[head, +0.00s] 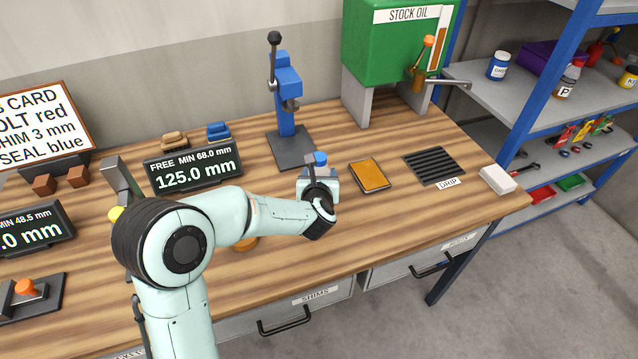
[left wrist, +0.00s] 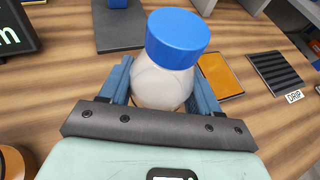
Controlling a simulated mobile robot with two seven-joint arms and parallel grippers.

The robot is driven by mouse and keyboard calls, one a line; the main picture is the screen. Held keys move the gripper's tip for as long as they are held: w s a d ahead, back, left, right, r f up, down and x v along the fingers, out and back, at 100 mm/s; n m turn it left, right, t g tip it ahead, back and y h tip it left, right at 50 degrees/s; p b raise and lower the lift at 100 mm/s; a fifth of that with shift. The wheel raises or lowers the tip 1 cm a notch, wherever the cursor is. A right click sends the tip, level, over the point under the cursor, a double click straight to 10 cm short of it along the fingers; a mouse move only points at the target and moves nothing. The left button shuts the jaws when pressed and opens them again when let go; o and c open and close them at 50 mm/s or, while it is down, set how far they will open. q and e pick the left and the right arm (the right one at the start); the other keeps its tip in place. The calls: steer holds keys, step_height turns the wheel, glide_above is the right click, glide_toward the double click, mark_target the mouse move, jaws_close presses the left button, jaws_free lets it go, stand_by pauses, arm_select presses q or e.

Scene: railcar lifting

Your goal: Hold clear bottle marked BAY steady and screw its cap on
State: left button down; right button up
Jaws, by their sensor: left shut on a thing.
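My left gripper (head: 318,180) is over the middle of the wooden bench. Its two blue-grey fingers are shut on a pale, clear bottle (left wrist: 162,84), one on each side of its body. A blue cap (left wrist: 178,38) sits on top of the bottle; it also shows above the gripper in the head view (head: 320,158). I cannot tell how tightly the cap is on. No BAY marking can be read, and the lower part of the bottle is hidden by the gripper. My right gripper is in neither view.
An orange-brown pad (head: 369,175) and a black drip grate (head: 433,166) lie to the right on the bench (head: 400,222). A blue press (head: 286,95) stands behind. A display reading 125.0 mm (head: 193,170) and a green stock oil tank (head: 390,50) are at the back.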

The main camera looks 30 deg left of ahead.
arm_select(q)
steer(key=shift+f, duration=1.5)
steer(key=shift+f+b, duration=0.2)
steer(key=shift+b, duration=0.1)
steer(key=shift+c, duration=1.1)
jaws_free()
steer(key=shift+r, duration=0.1)
